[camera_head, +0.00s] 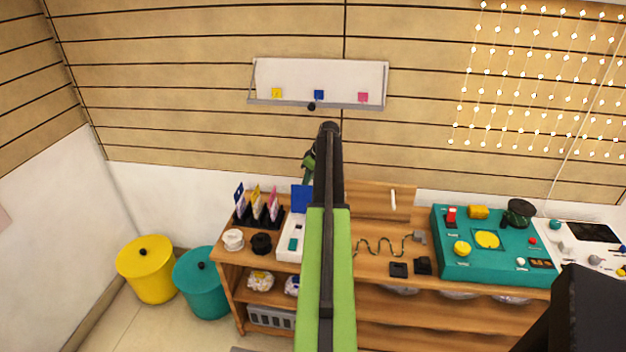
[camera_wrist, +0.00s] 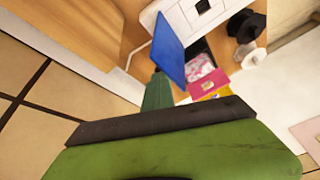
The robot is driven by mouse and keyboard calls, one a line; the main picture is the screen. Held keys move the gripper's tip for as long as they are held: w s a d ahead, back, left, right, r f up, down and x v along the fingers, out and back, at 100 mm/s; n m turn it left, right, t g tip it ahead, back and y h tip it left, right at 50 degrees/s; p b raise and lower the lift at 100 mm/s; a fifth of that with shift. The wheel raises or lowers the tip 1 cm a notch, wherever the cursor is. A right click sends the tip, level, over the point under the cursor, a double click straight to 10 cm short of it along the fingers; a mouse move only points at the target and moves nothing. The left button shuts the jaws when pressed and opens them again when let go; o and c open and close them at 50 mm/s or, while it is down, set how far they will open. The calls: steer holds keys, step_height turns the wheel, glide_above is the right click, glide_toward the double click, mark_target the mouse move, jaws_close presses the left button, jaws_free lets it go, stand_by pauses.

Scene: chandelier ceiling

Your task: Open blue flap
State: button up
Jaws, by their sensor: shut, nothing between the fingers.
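The blue flap (camera_head: 301,198) stands raised at the back of a white box (camera_head: 291,240) on the wooden bench, partly hidden by my arm. In the wrist view the blue flap (camera_wrist: 170,47) appears as a tilted panel beside the box's white face (camera_wrist: 195,14). My gripper (camera_head: 308,166) is shut and empty, above and behind the flap in the head view. In the wrist view my green gripper (camera_wrist: 157,92) lies just below the flap's lower edge. I cannot tell whether they touch.
A black holder (camera_head: 258,217) with colored cards stands left of the box, near white and black spools (camera_head: 261,243). A teal console (camera_head: 490,245) stands to the right. A wall shelf (camera_head: 318,82) hangs above. Yellow (camera_head: 146,270) and teal bins (camera_head: 201,285) stand on the floor.

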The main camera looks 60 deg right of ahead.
steer(key=shift+o, duration=1.3)
steer(key=r+p, duration=0.1)
steer(key=p, duration=0.1)
steer(key=r+p, duration=0.3)
steer(key=shift+s+a+r+p, duration=0.25)
steer(key=shift+s+p, duration=0.1)
steer(key=shift+p, duration=0.05)
steer(key=s+d, duration=0.3)
steer(key=s, duration=1)
steer(key=shift+d+r, duration=0.1)
steer(key=w+a+g, duration=0.1)
steer(key=w+a, duration=0.6)
steer(key=a, duration=0.3)
steer(key=w+a+y+p, duration=0.1)
steer(key=w+a, duration=0.5)
steer(key=a, duration=0.5)
steer(key=w+a+g, duration=0.1)
steer(key=w+a, duration=0.6)
steer(key=a, duration=0.3)
steer(key=s+a+r+g+h+p, duration=0.1)
steer(key=a+g, duration=0.1)
steer(key=a, duration=3.8)
steer(key=shift+a+n+h+p, duration=0.3)
steer(key=shift+a+h+p, duration=0.05)
steer(key=shift+h+p, duration=0.05)
